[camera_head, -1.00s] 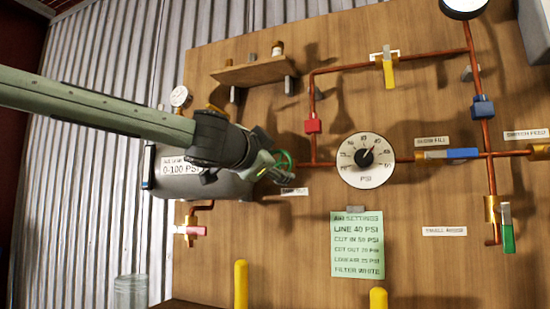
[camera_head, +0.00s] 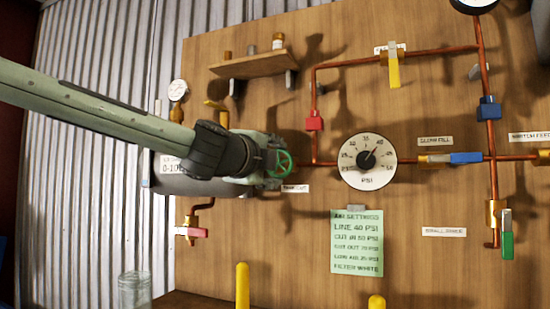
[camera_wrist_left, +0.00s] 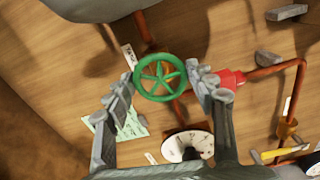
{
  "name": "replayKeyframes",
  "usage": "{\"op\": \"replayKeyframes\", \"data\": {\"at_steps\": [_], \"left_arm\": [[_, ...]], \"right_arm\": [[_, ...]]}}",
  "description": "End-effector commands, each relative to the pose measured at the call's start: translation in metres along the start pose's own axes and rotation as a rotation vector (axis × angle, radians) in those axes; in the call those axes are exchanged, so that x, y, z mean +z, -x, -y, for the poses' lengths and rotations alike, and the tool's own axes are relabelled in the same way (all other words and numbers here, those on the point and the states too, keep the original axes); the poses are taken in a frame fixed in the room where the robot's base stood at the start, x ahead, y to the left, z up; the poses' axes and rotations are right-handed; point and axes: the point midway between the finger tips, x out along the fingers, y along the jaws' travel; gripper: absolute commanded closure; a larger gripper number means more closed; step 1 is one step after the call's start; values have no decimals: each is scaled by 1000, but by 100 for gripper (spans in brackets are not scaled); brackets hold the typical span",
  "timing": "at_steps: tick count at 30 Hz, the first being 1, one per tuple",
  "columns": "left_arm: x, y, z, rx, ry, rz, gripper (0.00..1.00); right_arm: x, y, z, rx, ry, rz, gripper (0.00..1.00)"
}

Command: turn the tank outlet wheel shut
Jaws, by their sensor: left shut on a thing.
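The tank outlet wheel is a green spoked handwheel (camera_head: 284,162) on the copper pipe at the right end of the grey tank (camera_head: 205,185). It also shows in the left wrist view (camera_wrist_left: 160,78), face on. My left gripper (camera_wrist_left: 163,80) is shut on the wheel, with one finger on each side of its rim. In the head view my left gripper (camera_head: 275,164) and its wrist partly cover the tank and the wheel's surroundings. The "tank out" label (camera_head: 295,188) is just below the wheel. My right gripper is not in view.
A round PSI gauge (camera_head: 367,161) is right of the wheel. A red fitting (camera_head: 314,124) sits on the pipe above. A wooden shelf (camera_head: 250,66), a yellow-handled valve (camera_head: 393,70) and a red-handled valve (camera_head: 191,232) are nearby. A green settings card (camera_head: 357,243) hangs below the gauge.

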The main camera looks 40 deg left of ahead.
Motion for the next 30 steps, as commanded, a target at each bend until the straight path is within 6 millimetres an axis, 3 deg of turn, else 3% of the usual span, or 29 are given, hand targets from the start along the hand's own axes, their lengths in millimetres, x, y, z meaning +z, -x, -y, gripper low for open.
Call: {"op": "replayKeyframes", "data": {"at_steps": [9, 22, 23, 27, 30], "left_arm": [[0, 0, 1, 0, -82, 0, 74], [0, 0, 0, -1, -91, 0, 74], [0, 0, 0, -1, -91, 0, 42], [0, 0, 0, 0, -90, 0, 25], [0, 0, 0, 0, -89, 0, 24]], "right_arm": [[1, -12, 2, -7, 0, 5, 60], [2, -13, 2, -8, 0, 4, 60], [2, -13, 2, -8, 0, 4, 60], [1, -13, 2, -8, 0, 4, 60], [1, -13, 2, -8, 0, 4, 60]]}}
